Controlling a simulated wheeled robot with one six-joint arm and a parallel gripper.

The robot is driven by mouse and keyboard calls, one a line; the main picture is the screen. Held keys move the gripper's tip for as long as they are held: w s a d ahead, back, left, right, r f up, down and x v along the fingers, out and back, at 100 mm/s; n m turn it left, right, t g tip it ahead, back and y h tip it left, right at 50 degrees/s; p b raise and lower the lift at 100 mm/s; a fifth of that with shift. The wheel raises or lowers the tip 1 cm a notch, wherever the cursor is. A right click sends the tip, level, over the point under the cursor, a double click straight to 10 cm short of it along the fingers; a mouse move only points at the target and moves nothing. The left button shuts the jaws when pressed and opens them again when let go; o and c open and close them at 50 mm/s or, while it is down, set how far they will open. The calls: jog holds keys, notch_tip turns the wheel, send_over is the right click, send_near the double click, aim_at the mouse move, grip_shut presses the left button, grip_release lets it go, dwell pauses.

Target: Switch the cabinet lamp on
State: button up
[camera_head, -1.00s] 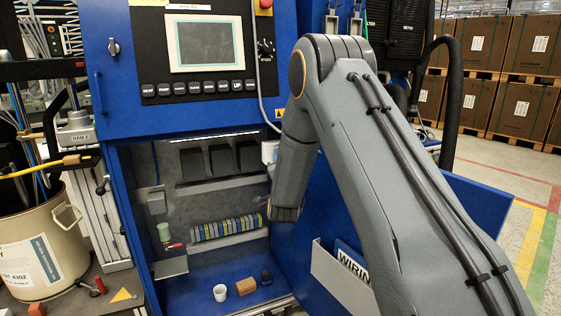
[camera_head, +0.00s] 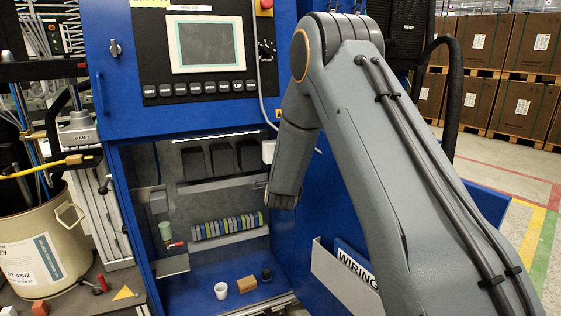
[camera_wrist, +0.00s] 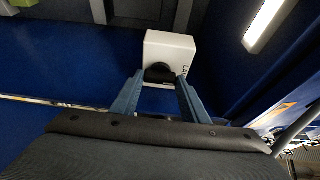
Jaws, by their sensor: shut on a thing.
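A white box (camera_wrist: 168,52) marked with letters starting "LA" shows in the wrist view, with a dark round knob (camera_wrist: 158,72) on its near face. My gripper (camera_wrist: 160,78) is shut on the knob, a blue-grey finger on each side. Part of the white box also shows in the head view (camera_head: 268,150), at the cabinet opening's right edge. My arm hides my fingertips there. The cabinet lamp, a long strip (camera_wrist: 268,22), looks bright in the wrist view. It also shows under the opening's top edge in the head view (camera_head: 215,136).
The blue cabinet's open lower bay holds a row of terminal blocks (camera_head: 228,225). A white cup (camera_head: 221,290), a brown block (camera_head: 246,284) and a small dark item stand on its floor. A door pocket (camera_head: 340,280) with a "WIRING" folder is at the right, near my arm.

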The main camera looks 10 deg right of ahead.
jog(key=o, duration=1.1)
jog(key=shift+c, duration=0.2)
jog(key=s+a, duration=0.1)
jog(key=s, duration=0.6)
jog(key=shift+s+a, duration=0.25)
jog(key=shift+s, duration=0.15)
